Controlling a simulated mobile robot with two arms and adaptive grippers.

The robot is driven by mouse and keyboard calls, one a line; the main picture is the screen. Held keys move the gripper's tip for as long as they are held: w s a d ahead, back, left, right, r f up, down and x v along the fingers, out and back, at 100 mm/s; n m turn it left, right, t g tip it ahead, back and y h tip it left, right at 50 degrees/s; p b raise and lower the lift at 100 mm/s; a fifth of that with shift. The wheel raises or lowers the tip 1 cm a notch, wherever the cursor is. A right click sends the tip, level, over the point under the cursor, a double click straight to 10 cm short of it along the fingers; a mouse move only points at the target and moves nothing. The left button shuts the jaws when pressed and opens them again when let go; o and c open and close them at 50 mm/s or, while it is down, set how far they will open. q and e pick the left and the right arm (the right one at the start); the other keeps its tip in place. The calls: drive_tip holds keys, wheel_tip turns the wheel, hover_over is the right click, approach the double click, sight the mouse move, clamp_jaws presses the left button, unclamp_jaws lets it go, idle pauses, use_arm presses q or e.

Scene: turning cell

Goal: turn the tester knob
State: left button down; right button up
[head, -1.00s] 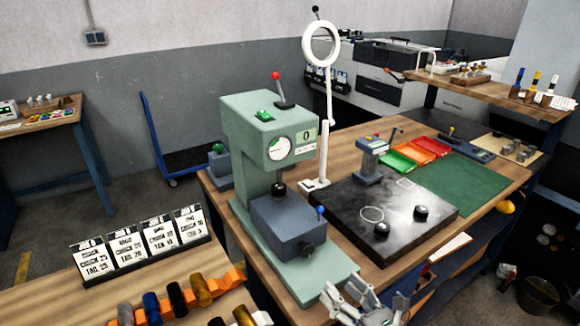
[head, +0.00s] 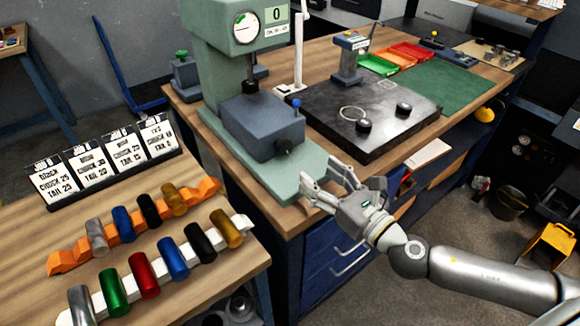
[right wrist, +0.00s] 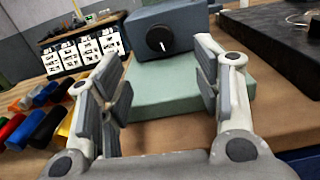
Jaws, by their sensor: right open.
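The tester (head: 220,90) is a pale green machine with a round dial and a display reading 0, standing on the wooden bench. Its black knob (head: 283,146) sits on the front of the blue-grey block (head: 255,122). In the right wrist view the knob (right wrist: 159,39) shows a white mark and lies ahead, between the fingers and beyond them. My right gripper (head: 323,184) is open and empty, just in front of the tester's base plate, apart from the knob. It also shows in the right wrist view (right wrist: 160,95). My left gripper is not in view.
A black plate (head: 375,130) with two black knobs lies right of the tester. A nearer table at left bears an orange rack (head: 65,262) and a white rack (head: 190,262) of coloured cylinders, and printed cards (head: 105,165).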

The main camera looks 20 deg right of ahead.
sight(286, 150)
drive_tip(key=shift+f, duration=0.25)
drive_tip(key=shift+w+a+r, duration=0.15)
drive_tip(key=shift+w+a, duration=0.05)
drive_tip(key=shift+w, duration=0.25)
use_arm(q)
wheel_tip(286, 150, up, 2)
drive_tip(key=p, duration=0.3)
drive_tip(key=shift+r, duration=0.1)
use_arm(e)
drive_tip(key=x, duration=0.9)
drive_tip(key=shift+w+a+f, duration=0.15)
drive_tip(key=shift+w+f, duration=0.1)
